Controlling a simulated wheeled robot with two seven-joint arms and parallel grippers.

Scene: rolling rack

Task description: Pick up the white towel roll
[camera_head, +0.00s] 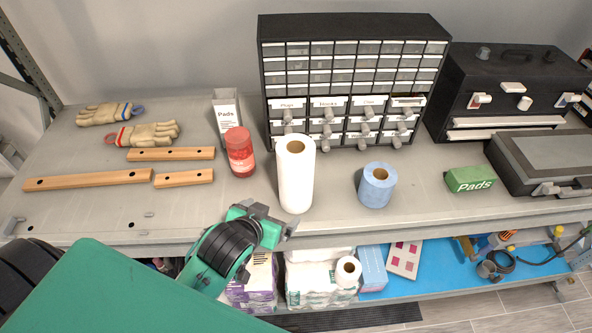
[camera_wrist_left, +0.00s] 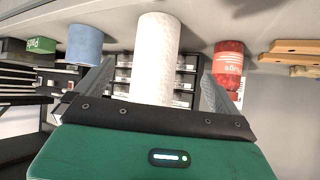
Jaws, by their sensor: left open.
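The white towel roll (camera_head: 296,176) stands upright on the grey metal shelf top, in front of the black drawer cabinet. My left gripper (camera_head: 278,219) is at the shelf's front edge, just in front and to the left of the roll's base. In the left wrist view the roll (camera_wrist_left: 155,60) appears between the two open fingers (camera_wrist_left: 155,88), with gaps on both sides. Nothing is held. My right gripper is not in view.
A red canister (camera_head: 240,152) stands left of the roll, a blue roll (camera_head: 377,185) right of it. The drawer cabinet (camera_head: 355,55) is behind. A green pads box (camera_head: 470,179), wooden bars (camera_head: 88,180) and gloves (camera_head: 150,134) lie on the shelf.

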